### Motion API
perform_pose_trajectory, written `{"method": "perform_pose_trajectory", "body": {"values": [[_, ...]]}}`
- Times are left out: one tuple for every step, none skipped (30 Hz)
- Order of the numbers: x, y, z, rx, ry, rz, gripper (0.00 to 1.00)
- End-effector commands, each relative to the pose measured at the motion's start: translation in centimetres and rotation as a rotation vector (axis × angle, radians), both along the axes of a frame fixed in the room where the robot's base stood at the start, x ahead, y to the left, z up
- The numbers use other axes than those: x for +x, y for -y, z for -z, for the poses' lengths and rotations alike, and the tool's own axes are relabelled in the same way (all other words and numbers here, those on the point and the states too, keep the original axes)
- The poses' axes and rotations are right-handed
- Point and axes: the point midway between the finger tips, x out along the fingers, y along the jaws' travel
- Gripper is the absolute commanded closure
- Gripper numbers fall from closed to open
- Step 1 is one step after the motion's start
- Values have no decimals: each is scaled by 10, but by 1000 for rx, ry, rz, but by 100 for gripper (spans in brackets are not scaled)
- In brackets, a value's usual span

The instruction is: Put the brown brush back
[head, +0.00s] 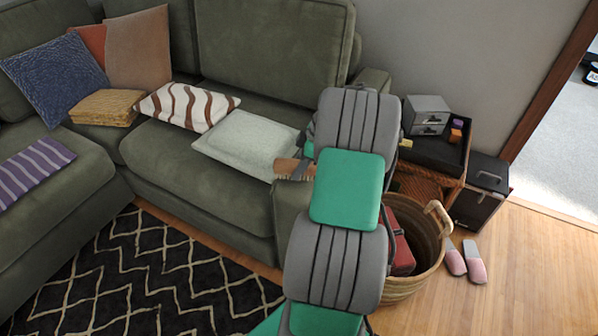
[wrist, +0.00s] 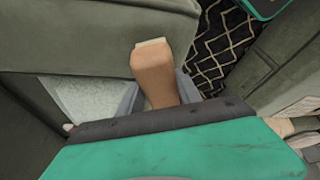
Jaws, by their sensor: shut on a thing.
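The brown brush (head: 289,169) shows just left of my arm in the head view, over the right end of the sofa seat by the armrest. My gripper (head: 300,172) is shut on it; my arm hides most of the gripper and part of the brush. In the wrist view the brush's brown body (wrist: 153,72), with a pale end, sticks out between the fingers of my gripper (wrist: 157,97). I cannot tell whether the brush touches the sofa.
The green sofa (head: 190,165) holds several cushions. A wicker basket (head: 432,245) with a red item stands right of my arm. Behind it, a side table's black tray (head: 430,150) holds a grey drawer box (head: 425,115). A black case (head: 480,195) and pink slippers (head: 466,262) are farther right.

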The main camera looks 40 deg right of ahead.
Motion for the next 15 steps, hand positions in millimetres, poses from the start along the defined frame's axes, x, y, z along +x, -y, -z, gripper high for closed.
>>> {"method": "perform_pose_trajectory", "body": {"values": [[-1,-1,13,3,-3,-1,100],[-1,-1,16,2,-2,0,100],[-1,0,18,1,-1,1,100],[-1,0,18,0,0,0,100],[0,0,18,-1,1,0,100],[-1,0,17,-1,1,0,100],[-1,0,17,-1,1,0,100],[-1,0,17,0,0,0,100],[-1,0,17,0,0,0,100],[-1,0,18,0,0,0,100],[-1,0,20,0,0,0,100],[-1,0,21,0,0,0,100],[-1,0,21,0,0,0,59],[-1,0,20,0,0,0,56],[-1,0,20,1,-1,0,53]]}}
